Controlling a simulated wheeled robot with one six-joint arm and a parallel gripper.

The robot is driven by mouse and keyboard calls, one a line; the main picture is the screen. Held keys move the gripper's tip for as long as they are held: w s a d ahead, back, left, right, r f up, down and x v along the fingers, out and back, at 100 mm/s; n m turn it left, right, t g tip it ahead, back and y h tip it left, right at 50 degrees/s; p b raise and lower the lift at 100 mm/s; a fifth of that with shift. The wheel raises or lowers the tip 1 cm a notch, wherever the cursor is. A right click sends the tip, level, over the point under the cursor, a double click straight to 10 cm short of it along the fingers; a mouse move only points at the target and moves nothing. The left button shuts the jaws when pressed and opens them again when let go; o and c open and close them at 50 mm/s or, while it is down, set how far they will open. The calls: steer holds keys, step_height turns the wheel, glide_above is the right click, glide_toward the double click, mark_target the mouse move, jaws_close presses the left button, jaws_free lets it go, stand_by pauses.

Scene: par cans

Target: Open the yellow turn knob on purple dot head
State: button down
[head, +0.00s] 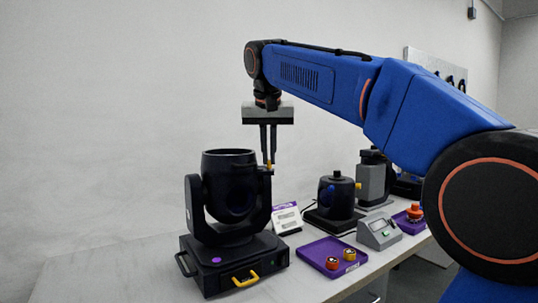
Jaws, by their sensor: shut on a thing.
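The black moving-head lamp (230,190) with a purple dot (215,261) on its base stands upright on the table at the left. The yellow turn knob (269,166) shows as a small bit of yellow at the top of the lamp's right yoke arm. My gripper (268,160) points straight down from above, with its dark fingers close together on the knob. The fingers hide part of the knob, so its turn angle cannot be seen.
The lamp base has a yellow handle (246,279) in front. A purple tray (320,250) with red and yellow round pieces lies to the right. Behind are a white card (286,217), a dark rounded device (336,196) and a grey box (379,231). The table's left end is clear.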

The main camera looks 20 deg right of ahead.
steer(key=c, duration=1.9)
jaws_free()
steer(key=v, duration=1.7)
steer(key=shift+s+r, duration=0.15)
steer(key=shift+r, duration=0.05)
steer(key=s+d+f+n, duration=0.1)
steer(key=s+d+f, duration=0.2)
steer(key=s+f, duration=0.6)
steer(key=s+d+f+n+y, duration=0.1)
steer(key=s+d+f, duration=0.3)
steer(key=f, duration=2.3)
steer(key=s+d+f+n, duration=0.1)
steer(key=s+d+f, duration=0.3)
steer(key=s+f, duration=0.9)
step_height(320, 180, down, 5)
steer(key=shift+s+r+n+t, duration=0.1)
steer(key=shift+s+n+t, duration=0.2)
steer(key=shift+s, duration=0.05)
